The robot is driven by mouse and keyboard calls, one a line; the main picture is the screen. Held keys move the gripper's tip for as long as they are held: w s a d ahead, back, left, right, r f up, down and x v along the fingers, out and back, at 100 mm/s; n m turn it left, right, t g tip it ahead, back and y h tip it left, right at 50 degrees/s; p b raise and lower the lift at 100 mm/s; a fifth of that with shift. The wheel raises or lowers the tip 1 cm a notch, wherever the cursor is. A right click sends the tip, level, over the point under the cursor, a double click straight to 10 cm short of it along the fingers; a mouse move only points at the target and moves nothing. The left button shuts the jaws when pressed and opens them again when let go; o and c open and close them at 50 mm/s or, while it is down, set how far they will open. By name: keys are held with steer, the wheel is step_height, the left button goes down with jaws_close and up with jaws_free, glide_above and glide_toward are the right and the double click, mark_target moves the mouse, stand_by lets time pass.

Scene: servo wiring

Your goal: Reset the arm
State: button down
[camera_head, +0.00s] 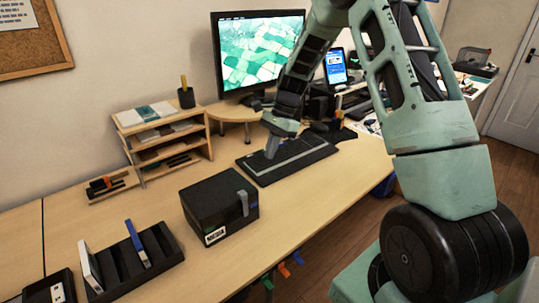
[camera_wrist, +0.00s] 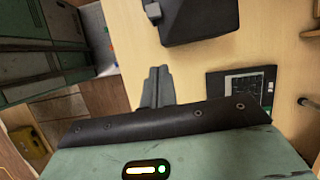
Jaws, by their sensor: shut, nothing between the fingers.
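My green arm reaches in from the right in the head view, bent down toward the table (camera_head: 285,211). My gripper (camera_head: 270,150) points down over the left part of a dark keyboard-like tray (camera_head: 318,154); I cannot tell whether it touches it. In the wrist view my gripper (camera_wrist: 158,74) shows its two grey fingers pressed together, with nothing between them. A dark box (camera_wrist: 200,18) lies beyond the fingers there, and a dark panel with keys (camera_wrist: 243,86) lies to their right.
A black labelled box (camera_head: 220,203) stands left of my gripper. A slotted black rack (camera_head: 133,262) is at the front left, a wooden shelf (camera_head: 165,150) behind. A monitor (camera_head: 258,55) stands at the back. Bare table lies in front of the tray.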

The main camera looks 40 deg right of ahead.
stand_by(0.4)
steer(key=s+a+r+n+h, duration=0.1)
steer(key=s+a+r+n, duration=0.1)
steer(key=s+a+n, duration=0.35)
steer(key=s+a+r+n+g, duration=0.1)
steer(key=s+a+r+n, duration=0.15)
steer(key=a, duration=0.65)
steer(key=s+a+r+n+h, duration=0.1)
steer(key=s+a+r+n, duration=0.25)
steer(key=a, duration=0.45)
steer(key=s+a+n+h, duration=0.1)
steer(key=s+a+n, duration=0.2)
steer(key=s+n, duration=0.4)
steer(key=s+a+n+t, duration=0.1)
steer(key=s+a+n, duration=0.2)
steer(key=s, duration=0.9)
steer(key=n, duration=0.3)
steer(key=shift+s+a+r+n+h, duration=0.15)
steer(key=shift+n+h, duration=0.2)
steer(key=shift+h, duration=0.05)
